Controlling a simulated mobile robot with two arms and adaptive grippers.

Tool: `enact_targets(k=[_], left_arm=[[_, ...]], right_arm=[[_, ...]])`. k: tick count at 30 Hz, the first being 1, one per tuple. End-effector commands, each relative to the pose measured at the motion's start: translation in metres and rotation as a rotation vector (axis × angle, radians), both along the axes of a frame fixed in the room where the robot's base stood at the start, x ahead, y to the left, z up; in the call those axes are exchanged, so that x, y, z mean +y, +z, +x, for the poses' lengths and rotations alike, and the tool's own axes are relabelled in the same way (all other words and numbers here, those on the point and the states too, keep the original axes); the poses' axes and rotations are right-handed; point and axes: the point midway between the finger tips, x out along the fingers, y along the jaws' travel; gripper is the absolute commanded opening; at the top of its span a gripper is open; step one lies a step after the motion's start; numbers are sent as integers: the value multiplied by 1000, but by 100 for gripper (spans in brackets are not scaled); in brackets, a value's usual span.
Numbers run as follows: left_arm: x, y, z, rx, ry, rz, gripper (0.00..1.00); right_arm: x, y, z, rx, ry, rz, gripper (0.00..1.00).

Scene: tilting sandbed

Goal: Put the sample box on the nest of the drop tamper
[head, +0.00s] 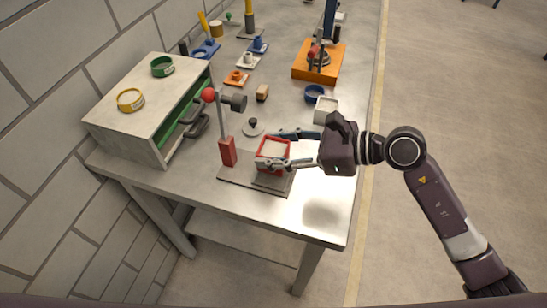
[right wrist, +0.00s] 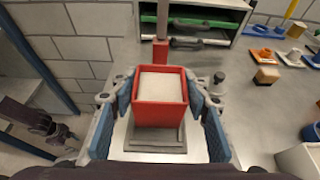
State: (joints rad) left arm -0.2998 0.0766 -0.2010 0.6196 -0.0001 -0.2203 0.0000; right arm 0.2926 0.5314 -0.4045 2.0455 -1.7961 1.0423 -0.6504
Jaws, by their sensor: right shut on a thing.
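The sample box, a red open box filled with pale sand (head: 272,149), shows in the right wrist view (right wrist: 161,98) between my right gripper's blue-padded fingers. My right gripper (head: 290,150) is shut on its sides. The box is upright over the drop tamper's grey base plate (head: 236,179), beside its red post foot (head: 228,152). The nest, a raised grey pad (head: 272,184), shows partly below the box; whether they touch I cannot tell. The tamper's hammer head (head: 236,102) is up, above and left of the box. A dark arm end, likely my left gripper (right wrist: 50,130), shows at the right wrist view's left.
A grey cabinet (head: 128,125) with a green drawer and dark handles stands left of the tamper. A small dark-knobbed disc (head: 253,128), a white open box (head: 325,108) and a blue ring-shaped dish (head: 314,94) lie behind. The table's front right is clear.

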Motion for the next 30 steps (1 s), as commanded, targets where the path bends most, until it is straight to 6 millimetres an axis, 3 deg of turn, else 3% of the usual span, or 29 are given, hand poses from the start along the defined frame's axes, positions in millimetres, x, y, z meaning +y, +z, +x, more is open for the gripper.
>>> enact_targets(k=[7, 20, 21, 25, 30], left_arm=[[0, 4, 0, 0, -1, 0, 37], [2, -1, 0, 0, -1, 2, 37], [3, 0, 0, 0, -1, 3, 37], [3, 1, 0, 0, -1, 3, 37], [3, 1, 0, -1, -1, 4, 37]], right_arm=[[0, -35, 0, 3, -2, 2, 6], [0, -44, 0, -1, -1, 1, 6], [0, -43, 0, 1, 0, 0, 45], [0, -43, 0, 1, 0, 0, 60], [0, -43, 0, 1, 0, 0, 60]])
